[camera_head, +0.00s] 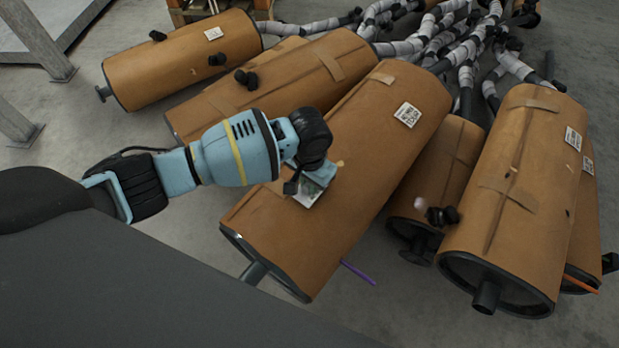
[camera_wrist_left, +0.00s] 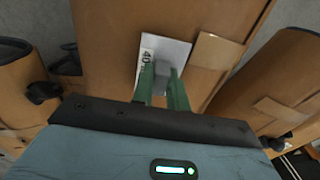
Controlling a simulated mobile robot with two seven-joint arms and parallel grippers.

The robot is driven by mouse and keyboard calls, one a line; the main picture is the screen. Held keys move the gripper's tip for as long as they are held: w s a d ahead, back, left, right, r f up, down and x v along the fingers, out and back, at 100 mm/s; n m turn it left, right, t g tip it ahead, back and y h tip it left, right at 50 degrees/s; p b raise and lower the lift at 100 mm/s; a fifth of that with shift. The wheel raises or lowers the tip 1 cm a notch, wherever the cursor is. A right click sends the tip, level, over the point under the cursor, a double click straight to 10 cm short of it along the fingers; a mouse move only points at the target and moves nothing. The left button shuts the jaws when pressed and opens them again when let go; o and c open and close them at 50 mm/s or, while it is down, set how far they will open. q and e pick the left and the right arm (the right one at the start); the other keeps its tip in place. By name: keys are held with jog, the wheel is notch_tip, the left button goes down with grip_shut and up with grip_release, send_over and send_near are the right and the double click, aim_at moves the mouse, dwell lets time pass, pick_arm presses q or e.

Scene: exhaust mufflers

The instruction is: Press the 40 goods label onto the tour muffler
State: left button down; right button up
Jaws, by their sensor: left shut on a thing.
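A wide cardboard-wrapped muffler (camera_head: 350,150) lies tilted in the middle of the head view and fills the centre of the left wrist view (camera_wrist_left: 115,35). I cannot read the word tour on it. A white label (camera_head: 307,192) with a dark 40 on it in the left wrist view (camera_wrist_left: 178,50) lies against or just over this muffler; I cannot tell if it is pressed flat. My left gripper (camera_head: 309,178) is shut on the label, its green fingers (camera_wrist_left: 162,82) covering part of it. My right gripper is not in view.
Other wrapped mufflers lie at the upper left (camera_head: 165,65) and right (camera_head: 520,190). The middle muffler also bears a white printed label (camera_head: 407,114). Grey-wrapped pipes (camera_head: 410,45) crowd the back. Bare concrete floor (camera_head: 385,310) shows in front.

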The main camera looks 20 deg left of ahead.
pick_arm(q)
jog(key=shift+f, duration=0.7)
dwell(0.4)
dwell(0.6)
jog(key=shift+r+p, duration=0.6)
jog(key=shift+p, duration=0.1)
jog(key=shift+f, duration=0.55)
dwell(0.9)
